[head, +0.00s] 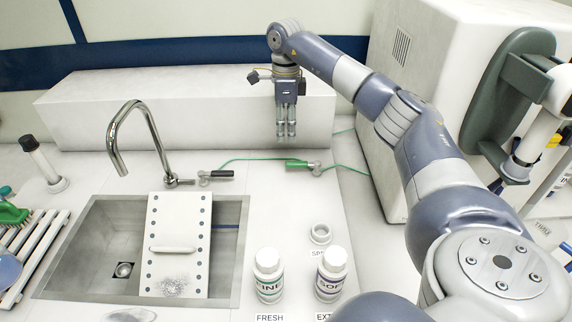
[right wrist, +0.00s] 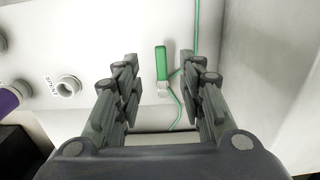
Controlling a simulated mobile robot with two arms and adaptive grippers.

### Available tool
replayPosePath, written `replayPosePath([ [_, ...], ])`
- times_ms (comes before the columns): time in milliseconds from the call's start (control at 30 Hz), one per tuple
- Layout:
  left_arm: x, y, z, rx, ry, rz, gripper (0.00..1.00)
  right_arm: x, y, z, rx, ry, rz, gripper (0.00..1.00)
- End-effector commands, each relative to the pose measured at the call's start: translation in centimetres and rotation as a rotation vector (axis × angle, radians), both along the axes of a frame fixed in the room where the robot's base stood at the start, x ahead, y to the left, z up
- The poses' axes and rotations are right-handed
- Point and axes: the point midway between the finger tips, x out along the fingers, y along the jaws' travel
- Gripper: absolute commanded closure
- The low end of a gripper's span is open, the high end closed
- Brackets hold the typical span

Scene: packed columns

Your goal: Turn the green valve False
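The green valve (head: 297,163) lies on the white counter, right of the sink, with its handle pointing left. A thin green line runs to it from both sides. In the right wrist view its green handle (right wrist: 160,62) shows ahead, between the fingers in the picture. My right gripper (head: 286,134) points down above the counter, slightly left of and behind the valve. In the right wrist view its fingers (right wrist: 161,78) are apart with nothing between their tips, and no contact with the valve shows. My left gripper is not in view.
A black-handled valve (head: 221,174) sits near the tap (head: 120,150). A small white ring (head: 320,233) and two white bottles (head: 268,275) stand in front. A long white block (head: 180,105) is behind, and a large white housing (head: 395,150) rises at right.

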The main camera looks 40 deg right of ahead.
Motion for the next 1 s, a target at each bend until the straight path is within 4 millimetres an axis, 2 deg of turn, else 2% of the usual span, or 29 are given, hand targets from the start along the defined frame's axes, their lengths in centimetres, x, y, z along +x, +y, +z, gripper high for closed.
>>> replayPosePath([
  [167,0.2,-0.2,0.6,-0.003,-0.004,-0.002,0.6,-0.1,0.0,-1.8,0.0,0.006,-0.001,0.63],
  [400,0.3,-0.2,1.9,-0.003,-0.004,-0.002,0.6,-0.1,0.0,-6.4,0.0,0.005,0.0,0.63],
  [600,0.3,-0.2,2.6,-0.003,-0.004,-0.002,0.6,-0.1,0.0,-9.3,0.0,0.003,0.001,0.63],
  [800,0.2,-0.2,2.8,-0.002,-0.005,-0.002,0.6,-0.1,0.0,-10.6,0.0,0.001,0.0,0.63],
  [1000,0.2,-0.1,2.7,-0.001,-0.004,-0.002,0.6,0.0,0.0,-10.7,-0.001,0.001,0.0,0.63],
])
